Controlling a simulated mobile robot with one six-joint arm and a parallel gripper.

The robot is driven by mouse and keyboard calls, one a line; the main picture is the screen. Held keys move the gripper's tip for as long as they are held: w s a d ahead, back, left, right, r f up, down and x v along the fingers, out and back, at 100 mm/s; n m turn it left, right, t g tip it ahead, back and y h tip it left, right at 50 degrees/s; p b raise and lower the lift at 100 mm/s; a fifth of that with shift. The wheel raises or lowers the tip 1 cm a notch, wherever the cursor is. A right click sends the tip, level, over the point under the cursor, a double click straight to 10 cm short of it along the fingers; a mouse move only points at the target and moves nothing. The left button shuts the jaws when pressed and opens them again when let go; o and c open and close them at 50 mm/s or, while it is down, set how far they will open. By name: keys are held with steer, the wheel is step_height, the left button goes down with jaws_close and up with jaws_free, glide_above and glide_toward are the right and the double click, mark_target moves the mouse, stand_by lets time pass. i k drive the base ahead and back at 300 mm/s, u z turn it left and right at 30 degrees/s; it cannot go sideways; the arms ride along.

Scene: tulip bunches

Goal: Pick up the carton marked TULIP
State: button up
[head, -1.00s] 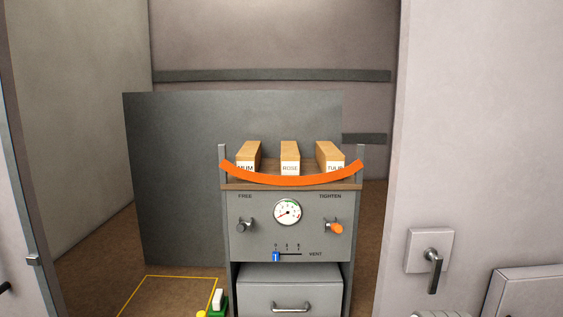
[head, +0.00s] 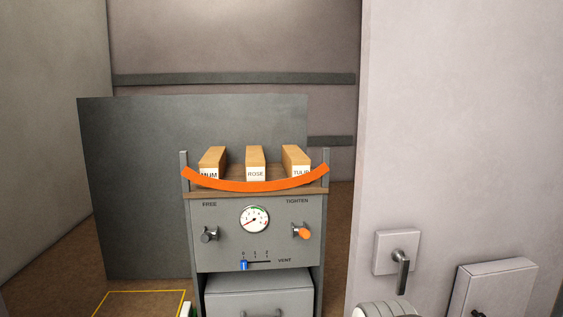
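The carton marked TULIP (head: 296,158) is the right one of three long tan cartons on the wooden top of a grey cabinet. Its white label faces me, its lower part partly hidden by a sagging orange strap (head: 256,186). The carton marked ROSE (head: 256,160) is in the middle and the carton marked MUM (head: 212,159) on the left, with gaps between them. My gripper is not in view.
The orange strap spans two posts across the cabinet front (head: 220,255), above a gauge (head: 254,219), two knobs and a blue VENT slider (head: 243,265). A dark panel (head: 135,190) stands behind. A pale wall with a lever handle (head: 402,270) is at right.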

mark_target(294, 163)
steer(key=i, duration=0.9)
